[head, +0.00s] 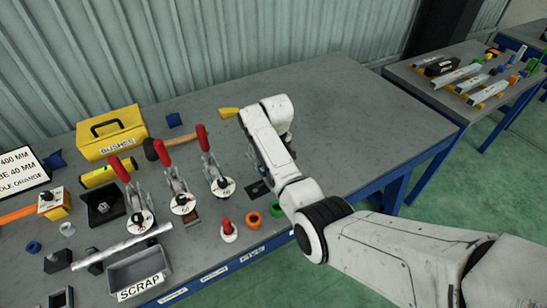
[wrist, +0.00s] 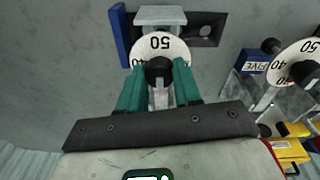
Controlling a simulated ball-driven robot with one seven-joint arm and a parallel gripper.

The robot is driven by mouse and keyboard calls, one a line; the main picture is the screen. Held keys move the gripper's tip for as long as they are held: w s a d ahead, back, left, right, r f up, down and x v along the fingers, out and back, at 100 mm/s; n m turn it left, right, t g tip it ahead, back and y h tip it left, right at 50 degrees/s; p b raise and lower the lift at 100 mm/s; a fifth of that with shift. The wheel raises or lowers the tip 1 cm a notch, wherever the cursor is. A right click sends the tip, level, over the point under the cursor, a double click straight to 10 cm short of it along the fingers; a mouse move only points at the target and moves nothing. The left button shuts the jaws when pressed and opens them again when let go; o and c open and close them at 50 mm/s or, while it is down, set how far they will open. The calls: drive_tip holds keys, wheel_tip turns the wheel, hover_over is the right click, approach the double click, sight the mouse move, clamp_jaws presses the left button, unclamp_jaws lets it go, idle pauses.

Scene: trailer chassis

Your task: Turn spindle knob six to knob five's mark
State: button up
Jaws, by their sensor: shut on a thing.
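Spindle knob six (wrist: 159,65) is a black knob on a white numbered dial (wrist: 160,45) in the wrist view. My gripper (wrist: 159,71) has its two teal fingers on either side of the knob, shut on it. The dial reads 50 at the top, with 40 partly covered at the left. Knob five (wrist: 303,72) is at the right, beside a blue FIVE plate (wrist: 256,62); its dial (wrist: 291,58) shows 50 near the top and 40 to the left. The exact pointer marks are too small to tell. In the head view my arm hides the gripper and knob six.
In the head view, red-handled clamps (head: 207,140) stand left of my arm. A grey scrap bin (head: 140,271), orange ring (head: 253,219) and green ring (head: 276,208) lie near the front edge. A yellow toolbox (head: 112,133) is behind. The bench's right side (head: 370,125) is clear.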

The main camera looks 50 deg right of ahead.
drive_tip(key=o, duration=1)
drive_tip(key=shift+o, duration=0.2)
drive_tip(key=shift+r, duration=0.1)
wheel_tip(320, 180, up, 11)
drive_tip(key=s+b, duration=0.1)
drive_tip(key=shift+a+f+b, duration=0.2)
drive_tip(key=shift+a+b, duration=0.1)
drive_tip(key=shift+b, duration=0.05)
drive_tip(key=s+a+f+b, duration=0.1)
drive_tip(key=s+a+f, duration=0.4)
drive_tip(key=s+f, duration=0.25)
drive_tip(key=s+a+f+b, duration=0.1)
drive_tip(key=s+a+f, duration=0.3)
drive_tip(key=s+f, duration=0.35)
drive_tip(key=s+a+f+b, duration=0.1)
drive_tip(key=s+a, duration=0.3)
drive_tip(key=s, duration=0.5)
drive_tip(key=s+a+f, duration=0.1)
drive_tip(key=s+a, duration=0.2)
drive_tip(key=s, duration=0.6)
drive_tip(key=shift+s+a+b, duration=0.3)
drive_tip(key=shift+a+b, duration=0.1)
